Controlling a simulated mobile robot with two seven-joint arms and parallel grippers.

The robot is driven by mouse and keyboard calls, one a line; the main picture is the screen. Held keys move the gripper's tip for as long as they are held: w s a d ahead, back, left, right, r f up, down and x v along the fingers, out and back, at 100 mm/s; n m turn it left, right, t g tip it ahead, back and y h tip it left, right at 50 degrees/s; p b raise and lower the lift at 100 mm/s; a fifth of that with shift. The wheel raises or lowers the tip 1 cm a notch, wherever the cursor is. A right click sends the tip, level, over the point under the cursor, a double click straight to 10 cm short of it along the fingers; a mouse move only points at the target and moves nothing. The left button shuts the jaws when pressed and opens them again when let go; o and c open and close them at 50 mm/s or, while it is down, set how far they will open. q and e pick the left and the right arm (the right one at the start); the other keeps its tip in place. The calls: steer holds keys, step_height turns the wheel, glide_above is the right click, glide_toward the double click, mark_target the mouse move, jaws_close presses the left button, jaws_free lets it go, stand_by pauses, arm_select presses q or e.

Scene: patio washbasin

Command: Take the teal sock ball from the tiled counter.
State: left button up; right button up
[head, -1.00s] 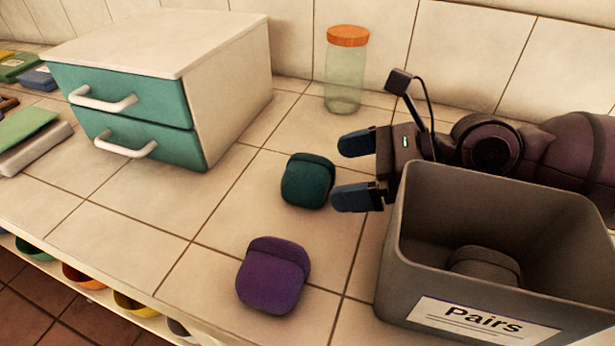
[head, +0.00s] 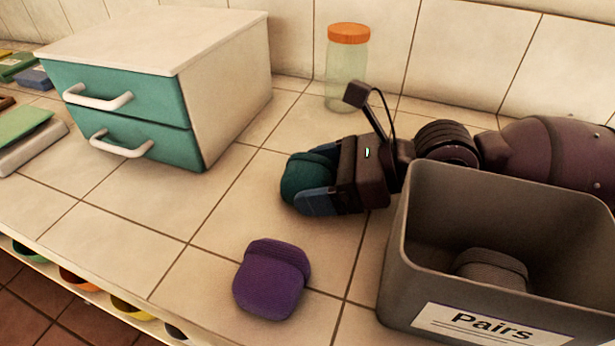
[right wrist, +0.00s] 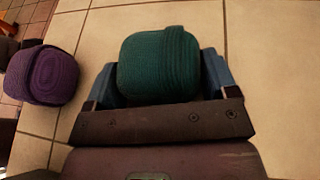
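The teal sock ball (head: 305,175) sits on the tiled counter (head: 215,225). It also shows in the right wrist view (right wrist: 158,62), between the two blue fingers. My right gripper (head: 318,178) is around it, one finger on each side, close against its sides. The fingers stand about as far apart as before, so it looks open; any firm contact is hard to see. In the head view the gripper hides part of the ball. My left gripper is not in view.
A purple sock ball (head: 272,280) lies nearby on the counter. A grey bin (head: 395,255) labelled "Pairs" holds a grey sock ball (head: 492,270). A teal-fronted drawer box (head: 228,95) and an orange-lidded jar (head: 346,85) stand behind.

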mark_target(318, 169)
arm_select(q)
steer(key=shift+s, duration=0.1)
arm_select(e)
steer(key=shift+c, duration=1)
steer(key=shift+r, duration=0.1)
steer(key=shift+r, duration=0.25)
arm_select(q)
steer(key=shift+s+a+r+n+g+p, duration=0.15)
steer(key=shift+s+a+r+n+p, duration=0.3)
steer(key=shift+p, duration=1.4)
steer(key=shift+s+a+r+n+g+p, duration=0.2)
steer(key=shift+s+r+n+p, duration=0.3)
steer(key=shift+p, duration=1.3)
arm_select(e)
step_height(318, 169, up, 19)
steer(key=shift+r, duration=0.2)
